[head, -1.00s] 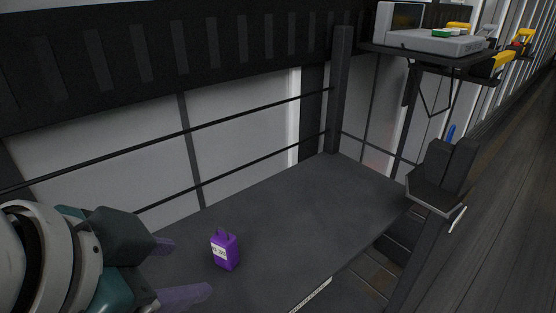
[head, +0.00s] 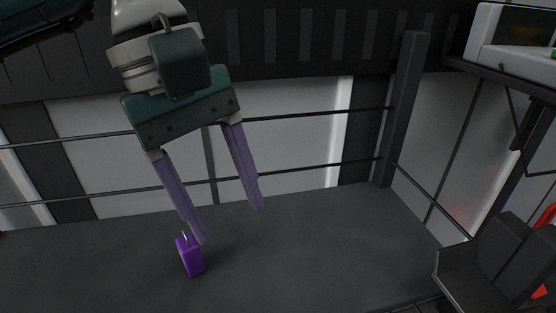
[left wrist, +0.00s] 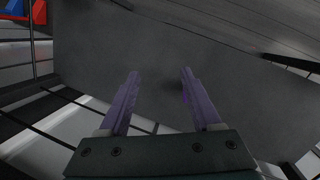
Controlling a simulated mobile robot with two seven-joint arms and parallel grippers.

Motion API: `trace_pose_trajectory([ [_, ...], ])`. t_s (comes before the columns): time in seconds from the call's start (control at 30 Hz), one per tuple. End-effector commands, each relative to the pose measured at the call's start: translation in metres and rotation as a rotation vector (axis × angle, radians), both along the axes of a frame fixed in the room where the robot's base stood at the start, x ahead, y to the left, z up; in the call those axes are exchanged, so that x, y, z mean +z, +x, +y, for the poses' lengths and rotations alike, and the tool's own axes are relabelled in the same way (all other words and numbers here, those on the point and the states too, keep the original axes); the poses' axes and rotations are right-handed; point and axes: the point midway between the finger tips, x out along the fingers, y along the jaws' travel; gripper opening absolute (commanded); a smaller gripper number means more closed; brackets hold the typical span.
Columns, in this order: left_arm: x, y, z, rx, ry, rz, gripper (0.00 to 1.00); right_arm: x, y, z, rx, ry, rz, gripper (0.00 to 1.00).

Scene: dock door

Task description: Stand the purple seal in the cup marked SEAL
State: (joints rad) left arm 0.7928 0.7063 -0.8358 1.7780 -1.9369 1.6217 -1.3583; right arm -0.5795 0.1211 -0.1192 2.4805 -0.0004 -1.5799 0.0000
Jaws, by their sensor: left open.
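The purple seal (head: 190,256), a small block with a loop on top, stands on the dark grey deck in the head view. My left gripper (head: 231,224) is open, its two pale purple fingers pointing down. One fingertip is just above and beside the seal, overlapping its top in the picture; I cannot tell if they touch. In the left wrist view the open fingers (left wrist: 160,73) have bare deck between them, and a sliver of purple (left wrist: 186,98) shows at the right finger, mostly hidden. I cannot make out a cup marked SEAL. My right gripper is not in view.
The dark deck (head: 310,250) is mostly clear. Rails and a dark post (head: 405,110) bound its far side. A dark angular holder (head: 490,262) is at lower right, with a shelf carrying a grey device (head: 490,45) above. Red and blue items (left wrist: 38,10) show in the wrist view.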

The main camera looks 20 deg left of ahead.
Motion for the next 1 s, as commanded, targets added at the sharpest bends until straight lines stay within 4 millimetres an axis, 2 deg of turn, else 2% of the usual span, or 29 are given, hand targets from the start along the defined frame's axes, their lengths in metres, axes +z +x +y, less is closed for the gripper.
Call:
trace_pose_trajectory([
  [0.03,0.001,0.003,0.023,-0.002,0.095,-0.002,0.65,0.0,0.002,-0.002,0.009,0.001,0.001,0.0],
  [0.1,0.003,0.003,0.047,0.0,0.195,0.007,0.65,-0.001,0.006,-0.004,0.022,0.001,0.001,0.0],
  [0.2,-0.002,0.002,0.062,0.003,0.258,0.02,0.65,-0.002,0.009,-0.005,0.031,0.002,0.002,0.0],
  [0.4,-0.033,0.0,0.065,0.0,0.264,0.025,0.65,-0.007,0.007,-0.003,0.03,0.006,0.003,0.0],
  [0.57,-0.046,0.0,0.065,-0.001,0.262,0.022,0.65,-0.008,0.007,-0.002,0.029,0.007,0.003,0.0],
  [0.8,-0.084,0.002,0.067,0.001,0.26,0.024,0.65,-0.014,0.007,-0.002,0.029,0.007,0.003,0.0],
  [1.0,-0.095,0.003,0.067,0.0,0.26,0.02,0.65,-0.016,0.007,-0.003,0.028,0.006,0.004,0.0],
])
